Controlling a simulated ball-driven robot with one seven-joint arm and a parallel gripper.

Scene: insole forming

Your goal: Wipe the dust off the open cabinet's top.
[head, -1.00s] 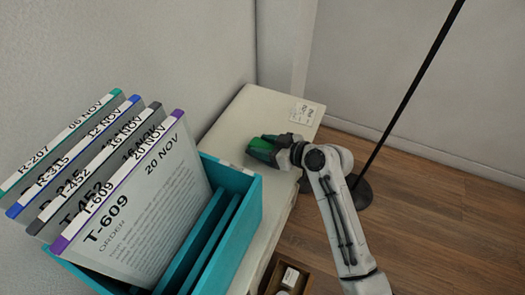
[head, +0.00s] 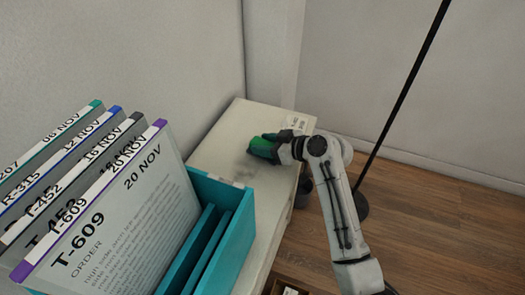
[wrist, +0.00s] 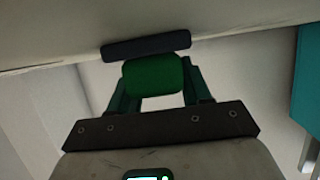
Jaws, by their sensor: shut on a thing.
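The cabinet's top (head: 215,150) is a pale cream surface along the wall. A faint grey smudge (head: 234,181) of dust shows on it, between the teal file box and my gripper. My gripper (head: 268,148) is shut on a wiper with a green handle (wrist: 152,76) and a dark pad (wrist: 146,46). The wiper is over the right part of the top, near its outer edge. In the wrist view the pad is right at the pale surface (wrist: 230,18); I cannot tell if it presses on it. The wiper's underside is hidden.
A teal file box (head: 240,215) with several upright order boards (head: 125,215) stands on the near part of the top. A small white card (head: 297,122) lies near the far right corner. A thin black pole (head: 405,85) stands on the wooden floor to the right.

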